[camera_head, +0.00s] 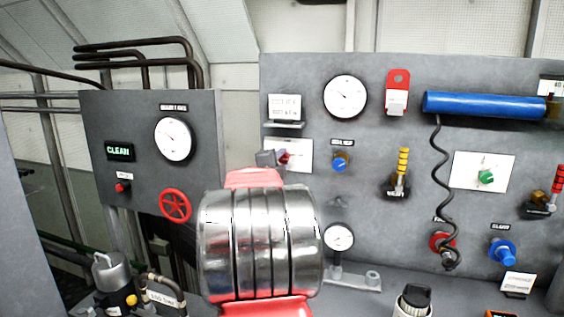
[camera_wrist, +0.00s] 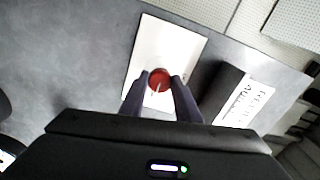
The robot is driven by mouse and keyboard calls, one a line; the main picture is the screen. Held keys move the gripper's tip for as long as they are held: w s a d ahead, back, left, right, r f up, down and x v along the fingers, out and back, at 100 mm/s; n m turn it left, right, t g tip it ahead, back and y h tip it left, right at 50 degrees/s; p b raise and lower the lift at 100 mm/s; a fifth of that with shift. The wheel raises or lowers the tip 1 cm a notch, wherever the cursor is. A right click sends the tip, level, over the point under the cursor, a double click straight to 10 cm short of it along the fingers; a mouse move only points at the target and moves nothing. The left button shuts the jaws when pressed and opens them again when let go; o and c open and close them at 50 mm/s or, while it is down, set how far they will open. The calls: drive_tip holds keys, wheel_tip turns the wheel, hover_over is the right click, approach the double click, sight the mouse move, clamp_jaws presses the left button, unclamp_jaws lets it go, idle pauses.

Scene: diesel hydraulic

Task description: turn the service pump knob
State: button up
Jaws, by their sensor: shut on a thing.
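A red round knob (camera_wrist: 159,76) sits on a white plate (camera_wrist: 183,50) on the grey panel, with a light pointer line on its face. My gripper (camera_wrist: 160,80) has one dark finger on each side of the knob and is shut on it. In the head view the white plate (camera_head: 303,156) is partly hidden behind my arm, and only a bit of the red knob (camera_head: 284,157) shows beside my fingers. No label naming the service pump can be read in either view.
Right of the plate are a blue knob (camera_head: 340,162) and a yellow-ringed lever (camera_head: 402,172). A gauge (camera_head: 345,97) is above and another gauge (camera_head: 338,237) below. A sign holder (camera_wrist: 243,100) sticks out close to my right finger. A red handwheel (camera_head: 175,205) is on the left cabinet.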

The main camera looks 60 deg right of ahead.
drive_tip(key=shift+f, duration=0.2)
drive_tip(key=o, duration=0.7)
drive_tip(key=shift+s, duration=0.1)
drive_tip(key=o, duration=0.3)
drive_tip(key=shift+r, duration=0.1)
drive_tip(key=shift+o, duration=0.2)
drive_tip(key=shift+a, duration=0.1)
drive_tip(key=s+a, duration=0.2)
drive_tip(key=a, duration=1.1)
drive_tip(key=shift+a, duration=0.25)
drive_tip(key=shift+s, duration=0.1)
